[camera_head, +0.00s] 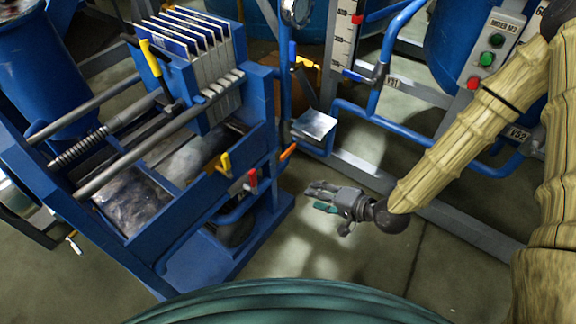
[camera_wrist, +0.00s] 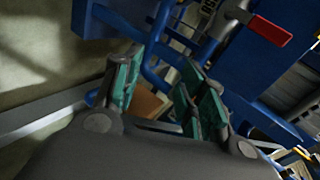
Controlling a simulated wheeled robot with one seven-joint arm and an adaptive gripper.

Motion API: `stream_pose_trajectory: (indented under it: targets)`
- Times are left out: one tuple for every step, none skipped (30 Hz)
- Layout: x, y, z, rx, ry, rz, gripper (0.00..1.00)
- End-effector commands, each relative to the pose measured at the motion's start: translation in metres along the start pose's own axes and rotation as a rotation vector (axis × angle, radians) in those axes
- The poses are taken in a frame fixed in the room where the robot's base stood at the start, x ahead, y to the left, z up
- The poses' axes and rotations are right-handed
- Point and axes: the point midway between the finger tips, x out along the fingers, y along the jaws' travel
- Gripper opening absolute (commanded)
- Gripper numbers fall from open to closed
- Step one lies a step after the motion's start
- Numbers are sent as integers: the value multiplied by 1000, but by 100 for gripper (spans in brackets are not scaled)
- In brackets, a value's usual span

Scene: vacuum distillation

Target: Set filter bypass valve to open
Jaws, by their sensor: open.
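My gripper (camera_head: 322,197) is open and empty, in the free space right of the blue filter press frame (camera_head: 262,115). Its teal-padded fingers also show spread apart in the wrist view (camera_wrist: 162,88). On the front side of the press are a yellow valve handle (camera_head: 224,164), a red valve handle (camera_head: 252,180) and an orange handle (camera_head: 288,151). They are left of my gripper and apart from it. A red handle (camera_wrist: 270,30) on a metal valve is beyond the fingers at the upper right of the wrist view. I cannot tell which handle is the filter bypass valve.
Blue pipes (camera_head: 372,118) and a grey floor rail (camera_head: 360,173) lie behind my gripper. A button panel (camera_head: 490,52) stands at the upper right. A small metal plate (camera_head: 315,124) juts out near the press. The floor (camera_head: 365,262) in front is clear.

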Motion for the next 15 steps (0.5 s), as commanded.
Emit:
stream_pose_trajectory:
  targets:
    - [12, 7, -6, 15, 9, -47, 41]
    - [14, 4, -9, 24, 12, -74, 41]
    - [18, 1, -14, 36, 14, -110, 41]
    - [21, -2, -17, 44, 16, -138, 41]
    - [23, -4, -20, 53, 17, -165, 41]
    - [26, -7, -25, 64, 18, -201, 41]
    - [28, -10, -28, 71, 19, -228, 41]
    - [29, -12, -32, 79, 17, -255, 41]
    - [30, -16, -36, 89, 16, -290, 41]
    - [31, -18, -38, 95, 15, -315, 41]
    - [32, -21, -41, 101, 12, -340, 41]
    - [32, -23, -44, 109, 9, -369, 41]
    - [32, -26, -47, 114, 7, -389, 41]
    - [32, -28, -49, 118, 3, -409, 41]
    - [32, -31, -52, 123, 1, -433, 41]
